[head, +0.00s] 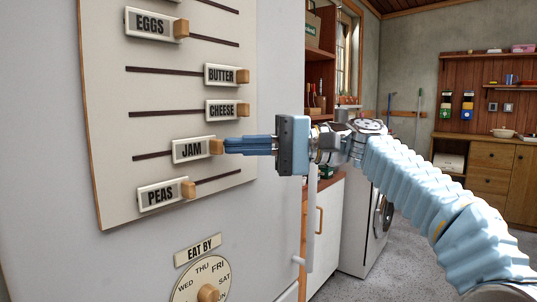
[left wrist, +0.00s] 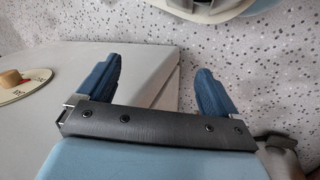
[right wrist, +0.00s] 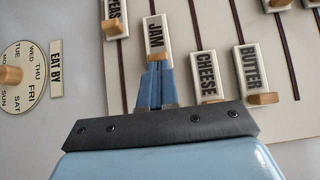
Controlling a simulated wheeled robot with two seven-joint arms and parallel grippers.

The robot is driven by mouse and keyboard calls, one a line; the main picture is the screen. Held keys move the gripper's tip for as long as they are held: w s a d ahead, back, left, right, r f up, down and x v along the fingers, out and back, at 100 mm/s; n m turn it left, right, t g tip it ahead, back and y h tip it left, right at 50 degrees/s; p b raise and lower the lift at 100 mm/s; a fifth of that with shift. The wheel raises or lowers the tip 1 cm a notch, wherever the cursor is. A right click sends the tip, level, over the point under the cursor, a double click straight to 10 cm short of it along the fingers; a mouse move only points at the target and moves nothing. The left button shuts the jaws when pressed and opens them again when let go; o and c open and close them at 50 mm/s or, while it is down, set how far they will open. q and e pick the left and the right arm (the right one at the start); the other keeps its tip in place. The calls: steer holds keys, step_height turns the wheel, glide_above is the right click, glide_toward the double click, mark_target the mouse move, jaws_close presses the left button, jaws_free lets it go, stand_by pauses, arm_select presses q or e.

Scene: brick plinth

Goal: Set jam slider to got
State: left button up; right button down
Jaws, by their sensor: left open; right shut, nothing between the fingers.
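The JAM slider (head: 190,150), a white label plate with a wooden knob, sits on its dark slot in the cream board (head: 110,100). Bare slot shows to its left; the slot to its right is hidden behind my gripper. My right gripper (head: 227,145) is shut and empty, its blue fingertips at the right side of the JAM knob. In the right wrist view, the fingertips (right wrist: 156,68) are at the knob end of the JAM plate (right wrist: 155,35); whether they touch is unclear. My left gripper (left wrist: 158,70) is open and empty, shown only in its wrist view.
The CHEESE slider (head: 222,110) and BUTTER slider (head: 222,75) are above JAM, the PEAS slider (head: 160,195) close below. An EAT BY dial (head: 195,285) is lower on the door. A white washing machine (head: 365,230) and wooden cabinets (head: 490,180) stand to the right.

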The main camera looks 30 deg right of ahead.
mark_target(177, 152)
steer(key=a, duration=0.1)
steer(key=s+a, duration=0.1)
steer(key=a, duration=0.1)
steer(key=s+a+b, duration=0.1)
steer(key=a, duration=0.1)
steer(key=shift+s+a, duration=0.15)
steer(key=shift+a, duration=0.1)
steer(key=shift+d, duration=0.1)
steer(key=v, duration=1.3)
steer(key=shift+d, duration=0.4)
steer(key=shift+s+f, duration=0.15)
